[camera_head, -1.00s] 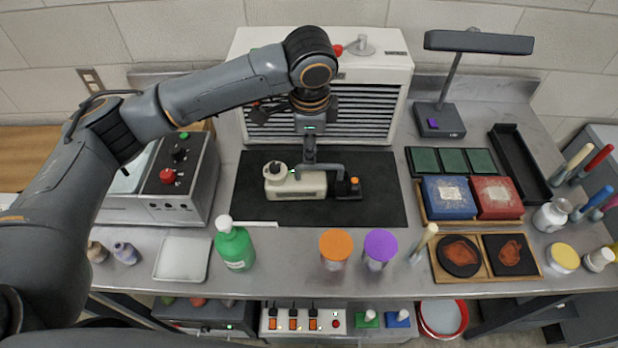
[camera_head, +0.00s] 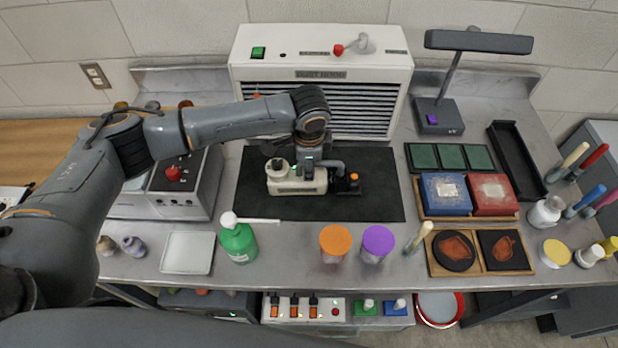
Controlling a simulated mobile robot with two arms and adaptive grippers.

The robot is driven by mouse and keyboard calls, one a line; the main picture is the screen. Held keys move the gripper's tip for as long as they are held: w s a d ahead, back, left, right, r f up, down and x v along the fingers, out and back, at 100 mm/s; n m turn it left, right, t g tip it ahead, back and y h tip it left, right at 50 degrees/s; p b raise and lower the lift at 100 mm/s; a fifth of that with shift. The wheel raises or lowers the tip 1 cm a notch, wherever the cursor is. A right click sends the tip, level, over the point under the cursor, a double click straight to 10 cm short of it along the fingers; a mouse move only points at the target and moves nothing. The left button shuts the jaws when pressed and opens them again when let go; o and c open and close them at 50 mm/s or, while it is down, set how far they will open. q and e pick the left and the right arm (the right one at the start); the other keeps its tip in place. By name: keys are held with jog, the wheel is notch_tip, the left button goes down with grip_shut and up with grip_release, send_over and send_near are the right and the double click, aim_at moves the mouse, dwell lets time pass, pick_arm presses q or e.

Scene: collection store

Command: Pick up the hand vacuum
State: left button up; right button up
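The hand vacuum (camera_head: 289,187) is a cream body with a grey handle and a dark front end with an orange button. It lies on the black mat (camera_head: 380,208) in front of the dust hood. My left gripper (camera_head: 309,170) points down right at the vacuum's middle, by its handle. The wrist and the gripper's own body hide its fingertips, so I cannot tell if they are apart or closed on it. The vacuum appears to rest on the mat. My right gripper is not in view.
The white dust hood (camera_head: 290,45) stands behind the mat. A grey box with a red knob (camera_head: 174,173) is at left. A green bottle (camera_head: 238,242), an orange-lidded jar (camera_head: 335,241) and a purple-lidded jar (camera_head: 378,242) stand in front. Blue and red boxes (camera_head: 447,196) are at right.

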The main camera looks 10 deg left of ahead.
pick_arm(q)
jog(key=shift+s, duration=0.1)
grip_shut()
jog(key=shift+r, duration=0.15)
dwell(0.3)
jog(key=shift+r, duration=0.55)
notch_tip(320, 180, up, 7)
jog(key=b, duration=0.2)
jog(key=shift+r+b, duration=0.2)
jog(key=shift+b, duration=0.15)
jog(key=shift+r, duration=0.75)
